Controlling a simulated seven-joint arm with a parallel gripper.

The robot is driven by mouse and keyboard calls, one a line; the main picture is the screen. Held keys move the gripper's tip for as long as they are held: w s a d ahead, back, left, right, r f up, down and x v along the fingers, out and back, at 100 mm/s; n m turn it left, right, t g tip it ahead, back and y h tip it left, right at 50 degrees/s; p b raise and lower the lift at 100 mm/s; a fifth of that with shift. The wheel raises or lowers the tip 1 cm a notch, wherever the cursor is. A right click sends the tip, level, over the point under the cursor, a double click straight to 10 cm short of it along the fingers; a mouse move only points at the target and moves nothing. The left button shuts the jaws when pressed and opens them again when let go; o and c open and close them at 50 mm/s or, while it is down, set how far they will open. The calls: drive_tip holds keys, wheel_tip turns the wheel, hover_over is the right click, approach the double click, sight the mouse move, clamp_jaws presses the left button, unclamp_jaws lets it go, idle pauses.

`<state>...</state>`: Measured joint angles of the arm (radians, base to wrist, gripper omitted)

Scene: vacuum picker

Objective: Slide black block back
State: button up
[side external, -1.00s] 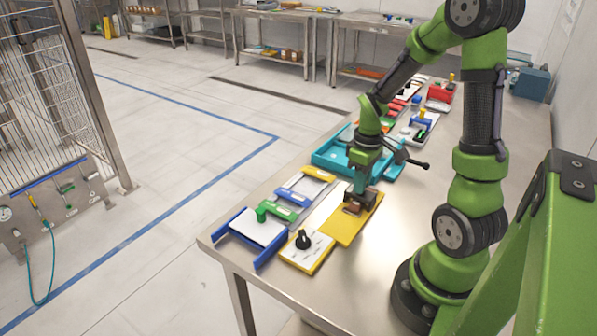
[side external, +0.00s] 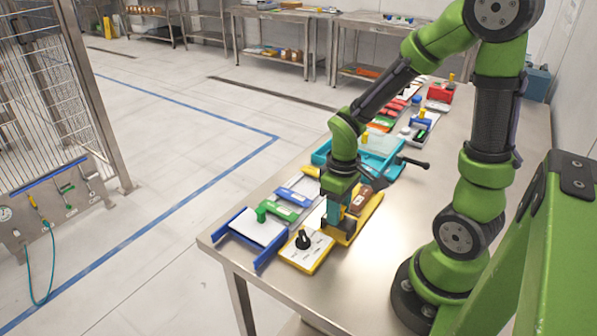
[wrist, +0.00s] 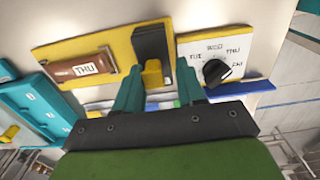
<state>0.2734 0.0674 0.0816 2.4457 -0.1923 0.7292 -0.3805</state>
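A yellow tab (wrist: 152,74) stands at the black block's near edge. My gripper (wrist: 158,68) has its two teal fingers apart, one on each side of the tab, with a gap visible on the right. In the side view, my gripper (side external: 334,214) is low over the front half of the yellow board (side external: 367,214) and hides much of the black block. The brown block (side external: 360,202) lies behind it.
A white dial board with a black knob (side external: 303,240) stands just in front of the yellow board. Blue and green sliding pieces lie to the left. A teal tray (side external: 322,157) is behind. Bare metal table (side external: 425,200) lies to the right.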

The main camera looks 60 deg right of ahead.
drive_tip(key=shift+o, duration=0.2)
drive_tip(key=shift+d, duration=0.1)
drive_tip(key=shift+r, duration=0.35)
wheel_tip(320, 180, up, 16)
drive_tip(key=shift+r, duration=0.1)
drive_tip(key=s+a+r+m+t+y, duration=0.1)
drive_tip(key=a+m+t+y, duration=0.1)
drive_tip(key=a+m+t, duration=0.2)
drive_tip(key=shift+s+a+r+t, duration=0.15)
drive_tip(key=shift+a+r+t, duration=0.2)
drive_tip(key=shift+a+t, duration=1.55)
